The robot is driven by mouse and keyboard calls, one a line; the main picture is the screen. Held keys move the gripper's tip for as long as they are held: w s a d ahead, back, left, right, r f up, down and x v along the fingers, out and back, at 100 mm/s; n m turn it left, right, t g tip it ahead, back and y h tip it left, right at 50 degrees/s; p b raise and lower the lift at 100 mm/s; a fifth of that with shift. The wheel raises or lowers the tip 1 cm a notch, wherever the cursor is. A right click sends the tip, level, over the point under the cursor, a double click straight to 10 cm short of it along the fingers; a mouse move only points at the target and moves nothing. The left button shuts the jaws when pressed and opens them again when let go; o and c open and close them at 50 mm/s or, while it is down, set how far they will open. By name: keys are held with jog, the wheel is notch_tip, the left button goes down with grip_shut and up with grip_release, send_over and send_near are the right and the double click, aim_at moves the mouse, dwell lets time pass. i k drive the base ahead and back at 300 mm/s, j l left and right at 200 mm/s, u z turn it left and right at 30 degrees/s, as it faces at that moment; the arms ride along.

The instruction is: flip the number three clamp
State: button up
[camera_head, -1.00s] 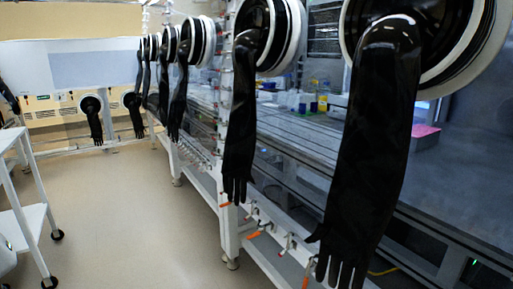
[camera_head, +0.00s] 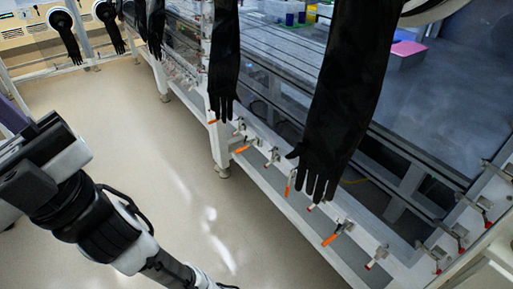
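Several toggle clamps line the white lower rail of the glovebox row. Orange handles show at the left clamp (camera_head: 213,121), a second (camera_head: 242,149), a third along from the left (camera_head: 288,184) and a lower one (camera_head: 331,240). Other clamps with red tips sit further right, one at the bottom (camera_head: 376,262) and one on the right post (camera_head: 460,234). I can read no numbers, so I cannot tell which is number three. My arm shows at lower left, with its dark end block (camera_head: 40,165) near the left edge, well apart from the clamps. Its fingers are not clear.
Long black gloves hang from the ports; the nearest (camera_head: 350,85) reaches down over the rail between clamps. Another glove (camera_head: 224,60) hangs left of it. White frame legs (camera_head: 217,150) stand on the beige floor (camera_head: 150,140), which is open in front of the row.

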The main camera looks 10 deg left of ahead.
aim_at(236, 152)
jog(key=j+z, duration=0.65)
jog(key=z, duration=0.2)
jog(key=j+z, duration=0.2)
jog(key=j, duration=0.3)
jog(key=k+j+z, duration=0.15)
jog(key=j, duration=0.35)
jog(key=k+j, duration=0.1)
jog(key=j, duration=0.3)
jog(key=k+j, duration=0.1)
jog(key=j, duration=0.3)
jog(key=k+j+z, duration=0.1)
jog(key=j, duration=0.3)
jog(key=k+j, duration=0.15)
jog(key=j, duration=0.25)
jog(key=k+j, duration=0.1)
jog(key=j, duration=0.3)
jog(key=k+j+z, duration=0.1)
jog(key=j, duration=0.3)
jog(key=k+j, duration=0.15)
jog(key=j, duration=0.25)
jog(key=i, duration=0.5)
jog(key=l, duration=0.25)
